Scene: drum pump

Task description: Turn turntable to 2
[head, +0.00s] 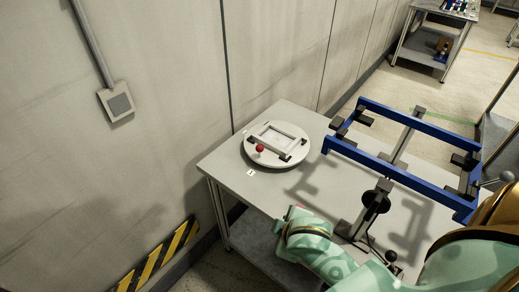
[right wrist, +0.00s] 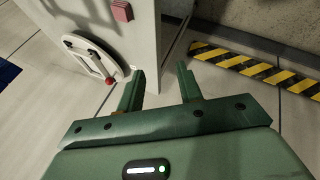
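The turntable (head: 290,164) is a white round disc on the grey table, with a pale rectangular frame and dark clamps on it. Its red ball knob (head: 260,148) is at the front left of the disc, close to a small tag reading 1 (head: 250,172). No tag reading 2 can be made out. In the right wrist view the turntable (right wrist: 76,43) and red knob (right wrist: 109,81) lie left of my right gripper (right wrist: 160,69). That gripper is open and empty, apart from the knob. My left gripper is not in view.
A blue rectangular frame (head: 410,182) on a dark stand is right of the turntable. The grey table (head: 232,160) stands near the wall. Yellow-black striping (head: 158,265) runs low on the left. A red square block (right wrist: 122,10) shows in the right wrist view.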

